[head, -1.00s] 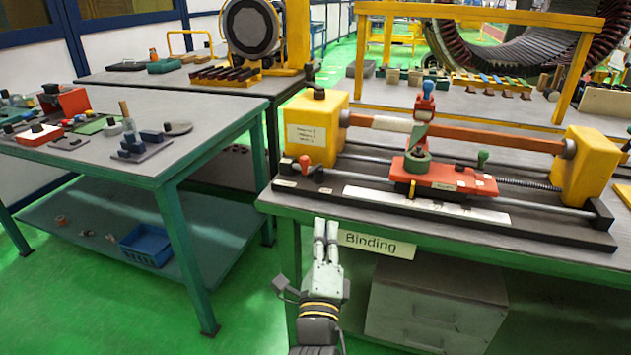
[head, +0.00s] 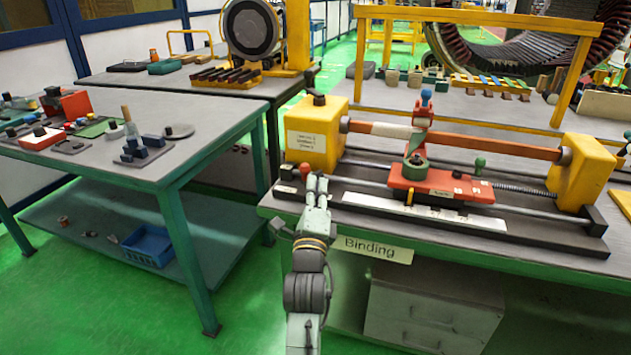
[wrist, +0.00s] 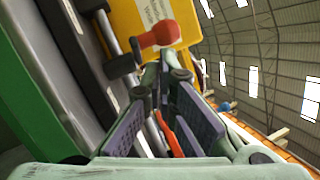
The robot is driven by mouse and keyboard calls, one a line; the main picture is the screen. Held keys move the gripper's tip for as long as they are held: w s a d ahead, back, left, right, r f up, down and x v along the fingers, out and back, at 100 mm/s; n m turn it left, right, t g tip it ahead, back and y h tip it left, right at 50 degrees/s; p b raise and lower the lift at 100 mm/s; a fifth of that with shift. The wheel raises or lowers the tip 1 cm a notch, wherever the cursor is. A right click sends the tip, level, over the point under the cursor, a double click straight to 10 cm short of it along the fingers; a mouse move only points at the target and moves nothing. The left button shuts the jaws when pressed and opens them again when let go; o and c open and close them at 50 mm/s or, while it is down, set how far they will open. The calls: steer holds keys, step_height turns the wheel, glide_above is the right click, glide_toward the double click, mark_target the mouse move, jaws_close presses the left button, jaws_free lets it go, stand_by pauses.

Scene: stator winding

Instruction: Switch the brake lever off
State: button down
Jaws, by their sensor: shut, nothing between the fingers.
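On the Binding bench, a short lever with a red knob (head: 303,170) stands at the left front of the winding fixture, beside the yellow end block (head: 316,135). Its label is too small to read, so I cannot tell for certain that it is the brake lever. My gripper (head: 316,182) is shut and empty over the bench's front left edge, close to the red knob and partly in front of its surroundings. In the wrist view the red knob (wrist: 160,36) lies just beyond my fingertips (wrist: 165,68); contact cannot be made out.
A red carriage (head: 440,184) with a green-knobbed lever (head: 478,166) sits on the fixture's rails. An orange bar (head: 490,145) spans the end blocks. A cluttered green-legged table (head: 80,165) stands left, with a gap of floor between. Drawers (head: 430,310) are under the bench.

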mark_target(306, 181)
steer(key=shift+w+a+f+h+b, duration=0.2)
steer(key=shift+h+b, duration=0.4)
steer(key=shift+b, duration=0.45)
steer(key=shift+s+a+r+m+h+b, duration=0.15)
steer(key=shift+m+h+b, duration=0.25)
steer(key=shift+b, duration=0.3)
